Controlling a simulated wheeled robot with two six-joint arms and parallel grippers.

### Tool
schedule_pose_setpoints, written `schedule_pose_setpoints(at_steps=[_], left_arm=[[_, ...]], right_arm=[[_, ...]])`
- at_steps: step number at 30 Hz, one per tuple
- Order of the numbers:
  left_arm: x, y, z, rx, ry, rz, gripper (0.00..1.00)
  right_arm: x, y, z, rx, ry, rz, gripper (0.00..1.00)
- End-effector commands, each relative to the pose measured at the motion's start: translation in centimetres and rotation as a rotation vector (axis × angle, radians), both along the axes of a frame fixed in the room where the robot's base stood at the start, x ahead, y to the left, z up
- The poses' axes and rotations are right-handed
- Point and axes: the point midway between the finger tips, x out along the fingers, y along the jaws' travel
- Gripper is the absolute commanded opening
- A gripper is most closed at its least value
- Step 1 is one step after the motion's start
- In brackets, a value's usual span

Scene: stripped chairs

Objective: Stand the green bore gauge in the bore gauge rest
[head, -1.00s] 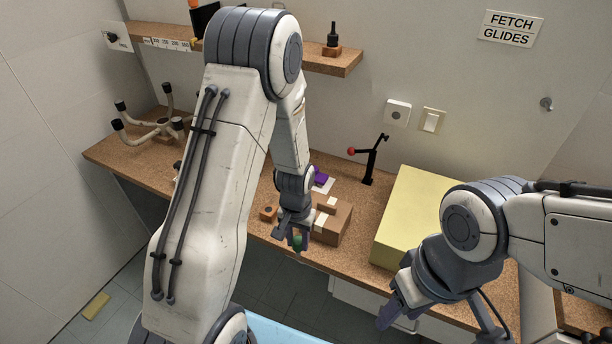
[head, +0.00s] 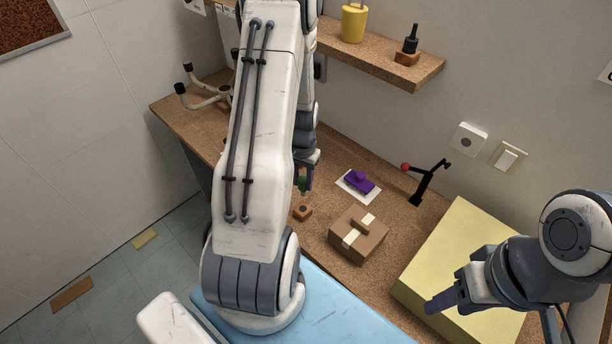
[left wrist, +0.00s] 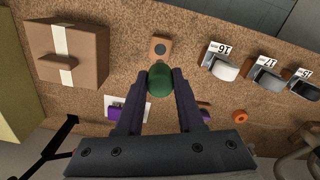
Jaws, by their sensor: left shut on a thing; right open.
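The green bore gauge (head: 303,184) is held in my left gripper (head: 304,180), which is shut on it above the bench. In the left wrist view the gauge's rounded green end (left wrist: 160,79) shows between the fingertips (left wrist: 159,84); the rest of it is hidden. A small wooden block with a dark round hole, apparently the bore gauge rest (head: 302,212), stands near the bench's front edge. My right gripper (head: 443,302) is open and empty by the yellow box.
A cardboard box (head: 357,236) stands right of the block, with a purple object (head: 360,183) on a white card behind. A yellow box (head: 450,250) and a black stand with red ball (head: 424,182) are further right. Numbered holders (left wrist: 226,66) line the other side.

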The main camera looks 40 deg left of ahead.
Motion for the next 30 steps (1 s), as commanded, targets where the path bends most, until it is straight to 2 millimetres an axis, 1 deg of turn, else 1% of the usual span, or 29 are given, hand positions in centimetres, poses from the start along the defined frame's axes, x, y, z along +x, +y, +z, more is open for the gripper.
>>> schedule_pose_setpoints(at_steps=[7, 14, 24, 30], left_arm=[[-0.3, -0.1, -0.1, 0.0, 0.0, 0.001, 0.0], [-0.2, -0.2, -1.8, 0.0, 0.0, -0.001, 0.0], [-0.1, -0.2, -5.0, 0.0, 0.0, -0.003, 0.0], [-0.1, -0.2, -5.8, 0.0, -0.001, -0.003, 0.0]], right_arm=[[0.0, 0.0, 0.0, 0.0, 0.0, 0.0, 0.5], [0.0, 0.0, -1.4, 0.0, 0.0, -0.002, 0.5], [0.0, 0.0, -3.9, 0.0, 0.0, -0.003, 0.5], [0.0, 0.0, -4.4, 0.0, 0.0, -0.003, 0.5]])
